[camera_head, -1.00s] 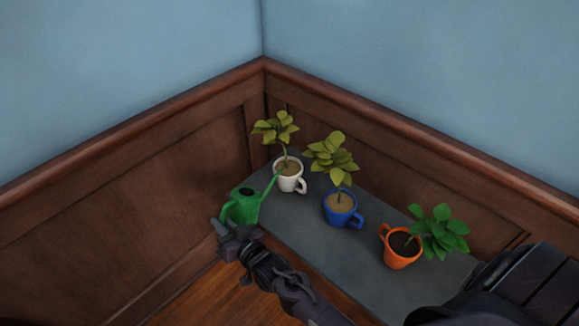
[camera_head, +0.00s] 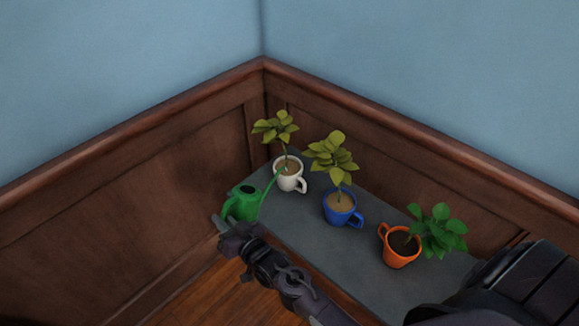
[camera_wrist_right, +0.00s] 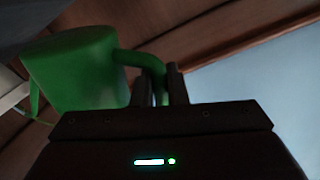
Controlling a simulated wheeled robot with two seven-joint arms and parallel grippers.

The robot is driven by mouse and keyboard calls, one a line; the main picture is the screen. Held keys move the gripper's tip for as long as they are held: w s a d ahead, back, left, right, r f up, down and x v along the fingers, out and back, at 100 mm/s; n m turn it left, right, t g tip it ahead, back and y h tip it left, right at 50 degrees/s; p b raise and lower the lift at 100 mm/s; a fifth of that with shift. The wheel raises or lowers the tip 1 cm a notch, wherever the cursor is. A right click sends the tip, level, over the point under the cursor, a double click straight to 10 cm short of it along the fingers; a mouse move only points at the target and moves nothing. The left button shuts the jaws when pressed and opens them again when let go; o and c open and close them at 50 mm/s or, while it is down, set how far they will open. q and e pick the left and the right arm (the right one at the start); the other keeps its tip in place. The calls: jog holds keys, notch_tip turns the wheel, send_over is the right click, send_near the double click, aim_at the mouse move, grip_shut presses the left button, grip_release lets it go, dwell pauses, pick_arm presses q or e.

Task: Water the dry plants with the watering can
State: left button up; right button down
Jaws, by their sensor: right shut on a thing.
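The green watering can (camera_head: 243,203) is at the left end of the grey shelf top, its spout reaching toward the white mug (camera_head: 290,180). My right gripper (camera_head: 224,226) is shut on the can's handle, and the right wrist view shows the green can (camera_wrist_right: 75,70) with its handle between the two fingers (camera_wrist_right: 160,88). The white mug holds a yellowish plant (camera_head: 275,128) in light brown soil. The blue mug (camera_head: 341,212) holds another yellowish plant (camera_head: 334,157) in light soil. The orange mug (camera_head: 401,251) holds a deep green plant (camera_head: 438,231) in dark soil. My left gripper is not in view.
The mugs stand in a row on the grey top (camera_head: 303,236), which runs along the right wall. Wood panelling (camera_head: 130,215) and blue walls meet in the corner behind. Wooden floor (camera_head: 215,295) shows at the lower left.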

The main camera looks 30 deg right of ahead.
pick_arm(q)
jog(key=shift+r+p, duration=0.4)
pick_arm(e)
jog(key=shift+w+d+r, duration=0.15)
jog(key=shift+d+r, duration=0.05)
jog(key=shift+r, duration=0.35)
dwell(0.5)
